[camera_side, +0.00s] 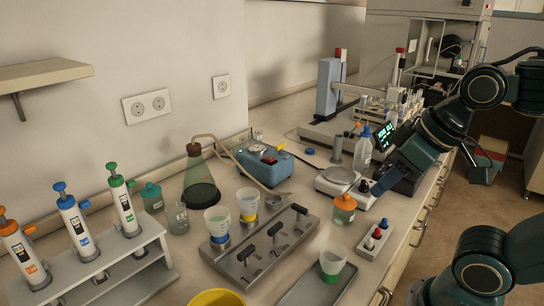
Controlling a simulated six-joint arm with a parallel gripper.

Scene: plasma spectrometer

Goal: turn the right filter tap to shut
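A grey filter block (228,262) stands on the bench with three black T-shaped taps in a row: a near left tap (245,252), a middle tap (273,231) and a far right tap (299,210). The handles' exact angles are too small to judge. Two clear cups stand on the block's back side, one with a blue base (217,220) and one with a yellow band (248,202). My gripper (378,189) is to the right of the block, near the balance and well apart from the taps. Its fingers are dark and hard to make out.
An orange-capped bottle (344,212) and a switch box (375,240) stand right of the block. A cup of green liquid (332,262) sits on a tray in front. A flask (199,182), blue pump (264,165) and pipette rack (130,262) stand behind and left.

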